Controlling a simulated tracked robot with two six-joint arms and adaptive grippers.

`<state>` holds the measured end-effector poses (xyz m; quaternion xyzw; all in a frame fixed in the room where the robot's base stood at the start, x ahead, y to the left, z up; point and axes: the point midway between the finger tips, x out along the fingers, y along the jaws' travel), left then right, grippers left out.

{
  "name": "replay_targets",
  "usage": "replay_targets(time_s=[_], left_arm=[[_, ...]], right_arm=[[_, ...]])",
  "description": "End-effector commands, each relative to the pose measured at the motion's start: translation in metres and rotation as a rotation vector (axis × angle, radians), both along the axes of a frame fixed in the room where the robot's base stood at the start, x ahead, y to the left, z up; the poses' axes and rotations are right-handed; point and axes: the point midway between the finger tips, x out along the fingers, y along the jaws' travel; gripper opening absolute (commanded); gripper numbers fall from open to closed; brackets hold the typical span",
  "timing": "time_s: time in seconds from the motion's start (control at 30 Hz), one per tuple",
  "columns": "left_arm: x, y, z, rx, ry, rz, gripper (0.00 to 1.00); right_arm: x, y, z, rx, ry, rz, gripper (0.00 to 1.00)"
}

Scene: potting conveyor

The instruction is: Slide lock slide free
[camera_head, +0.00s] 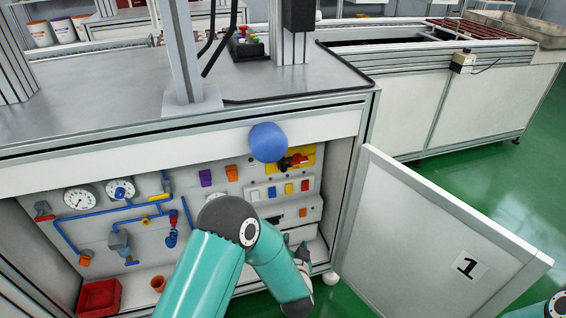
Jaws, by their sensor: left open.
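I cannot tell for sure which part is the lock slide. On the panel inside the open cabinet, a yellow plate (309,153) carries a red switch handle (294,161). A blue ball (268,142) covers the left part of this plate. Pneumatic parts with a blue line (110,216) sit on the panel's left side. My left arm rises from the bottom and bends down to the right in front of the panel. My left gripper (303,268) is low at the panel's right side, open, mostly hidden by the forearm. My right gripper is out of view.
The cabinet door (425,235), marked 1, stands open at the right. A red bin (100,298) and a small orange cup (158,284) are at the cabinet's bottom left. The worktop (110,95) edge overhangs the panel. Green floor (455,180) lies clear beyond the door.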

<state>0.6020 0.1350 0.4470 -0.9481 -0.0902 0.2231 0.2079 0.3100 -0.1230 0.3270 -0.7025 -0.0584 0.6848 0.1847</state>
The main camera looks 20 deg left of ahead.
Motion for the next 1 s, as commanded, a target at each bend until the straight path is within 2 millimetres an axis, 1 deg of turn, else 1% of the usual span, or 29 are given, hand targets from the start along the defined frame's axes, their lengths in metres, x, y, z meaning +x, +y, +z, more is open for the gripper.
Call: replay_targets(time_s=[0.03,0.1,0.2,0.3,0.43,0.57,1.0], left_arm=[[0.012,-0.005,0.036,0.096,-0.075,0.028,0.47],[0.019,-0.005,0.071,0.223,-0.151,0.081,0.47],[0.021,-0.006,0.104,0.348,-0.213,0.148,0.47],[0.022,-0.005,0.119,0.412,-0.237,0.187,0.47],[0.03,0.001,0.121,0.428,-0.242,0.199,0.47],[0.046,0.012,0.12,0.428,-0.243,0.2,0.47],[0.125,0.059,0.119,0.426,-0.243,0.196,0.47]], right_arm=[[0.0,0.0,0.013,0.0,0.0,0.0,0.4],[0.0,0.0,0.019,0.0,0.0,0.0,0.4],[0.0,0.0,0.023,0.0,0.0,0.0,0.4],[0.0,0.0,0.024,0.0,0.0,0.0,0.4],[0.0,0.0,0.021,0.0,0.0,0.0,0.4],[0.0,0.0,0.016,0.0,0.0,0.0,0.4],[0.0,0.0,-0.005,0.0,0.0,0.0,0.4]])
